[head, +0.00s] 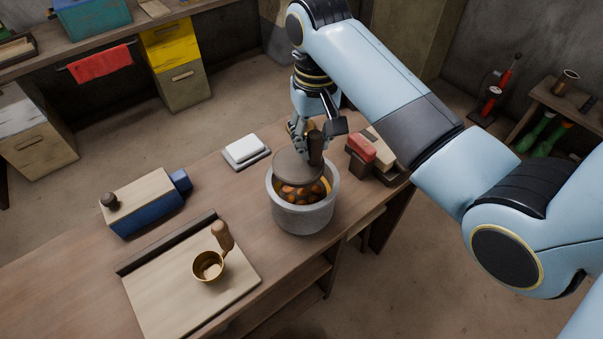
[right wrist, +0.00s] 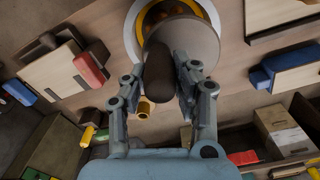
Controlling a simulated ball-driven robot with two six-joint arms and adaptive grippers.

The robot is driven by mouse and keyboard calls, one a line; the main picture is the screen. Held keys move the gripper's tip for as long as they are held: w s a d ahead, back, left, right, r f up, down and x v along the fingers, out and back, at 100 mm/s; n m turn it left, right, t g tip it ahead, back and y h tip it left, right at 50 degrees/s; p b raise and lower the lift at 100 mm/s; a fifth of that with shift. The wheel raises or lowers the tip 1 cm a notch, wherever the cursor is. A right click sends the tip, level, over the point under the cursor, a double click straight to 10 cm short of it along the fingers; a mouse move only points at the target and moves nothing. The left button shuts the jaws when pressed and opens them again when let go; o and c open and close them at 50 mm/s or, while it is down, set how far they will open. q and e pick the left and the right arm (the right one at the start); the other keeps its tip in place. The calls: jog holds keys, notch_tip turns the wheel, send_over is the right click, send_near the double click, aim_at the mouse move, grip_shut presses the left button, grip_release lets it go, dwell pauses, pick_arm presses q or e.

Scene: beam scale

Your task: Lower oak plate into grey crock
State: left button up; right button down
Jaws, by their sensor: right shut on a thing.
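The grey crock (head: 303,216) stands on the workbench, with orange-brown round pieces (head: 302,191) inside. The oak plate (head: 294,165) is a brown disc with an upright dark handle (head: 316,149). It is over the back of the crock's mouth, leaving the front of the contents in sight. I cannot tell whether it touches the rim or contents. My right gripper (head: 315,136) is shut on the plate's handle. The right wrist view shows the handle (right wrist: 158,72) between the fingers (right wrist: 160,88), the disc (right wrist: 193,42) and part of the crock's pale rim (right wrist: 131,32). My left gripper is out of view.
Red and brown blocks (head: 362,149) stand close right of the crock. A white-topped block (head: 245,150) lies behind left. A blue box with a wooden top (head: 145,205) and a board (head: 185,293) with a brass cup (head: 208,266) are further left.

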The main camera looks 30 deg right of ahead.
aim_at(312, 165)
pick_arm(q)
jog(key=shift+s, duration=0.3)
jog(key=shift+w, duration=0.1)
pick_arm(e)
jog(key=shift+f, duration=0.15)
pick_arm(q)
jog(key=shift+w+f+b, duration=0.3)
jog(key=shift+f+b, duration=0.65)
pick_arm(e)
jog(key=shift+f, duration=2.45)
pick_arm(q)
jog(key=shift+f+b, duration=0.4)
pick_arm(e)
jog(key=shift+f, duration=0.95)
